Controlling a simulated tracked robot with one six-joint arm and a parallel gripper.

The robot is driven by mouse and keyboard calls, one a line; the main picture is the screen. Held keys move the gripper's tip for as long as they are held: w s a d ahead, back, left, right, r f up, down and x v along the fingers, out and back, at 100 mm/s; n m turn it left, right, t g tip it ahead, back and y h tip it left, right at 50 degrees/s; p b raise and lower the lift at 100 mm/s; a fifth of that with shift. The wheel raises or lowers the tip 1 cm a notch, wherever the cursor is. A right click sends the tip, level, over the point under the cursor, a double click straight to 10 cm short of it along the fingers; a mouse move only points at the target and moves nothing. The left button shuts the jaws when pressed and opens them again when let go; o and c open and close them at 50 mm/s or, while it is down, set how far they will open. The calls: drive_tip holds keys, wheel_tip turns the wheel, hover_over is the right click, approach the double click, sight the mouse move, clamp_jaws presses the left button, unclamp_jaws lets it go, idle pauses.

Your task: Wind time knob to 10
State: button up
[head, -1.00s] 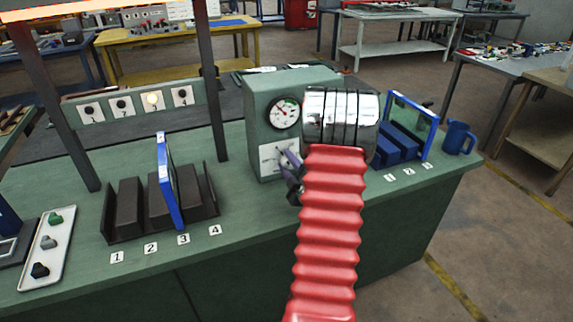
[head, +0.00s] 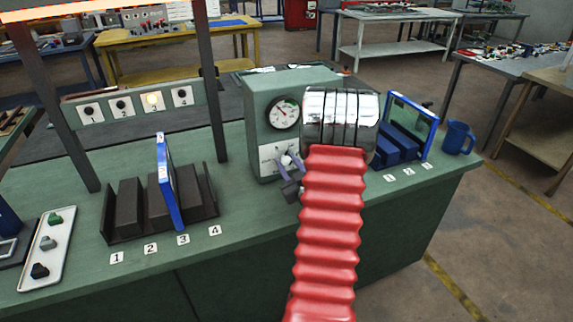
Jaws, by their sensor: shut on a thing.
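The time knob (head: 288,158) is a small pale knob on the front of a green box (head: 260,105), low on its face beside a white label. A round dial gauge (head: 284,112) with a red and green scale sits above it. My gripper (head: 292,166) has purplish-grey fingers and is shut on the knob. My red bellows arm and chrome wrist hide the right part of the box front. The label's numbers are too small to read, so I cannot tell the knob's setting.
A dark rack with a blue-framed plate (head: 168,182) stands left, near number tags. Another blue-framed plate (head: 413,122) and a blue mug (head: 458,137) stand right. A white tray (head: 45,245) lies far left.

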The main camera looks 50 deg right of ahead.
drive_tip(key=shift+a+f+m, duration=0.1)
drive_tip(key=shift+f+m, duration=0.25)
drive_tip(key=shift+m, duration=0.05)
drive_tip(key=o, duration=0.7)
drive_tip(key=shift+c, duration=0.2)
drive_tip(key=o, duration=0.4)
drive_tip(key=shift+r, duration=0.15)
drive_tip(key=v, duration=1.3)
drive_tip(key=shift+s+a, duration=0.15)
drive_tip(key=shift+s, duration=0.2)
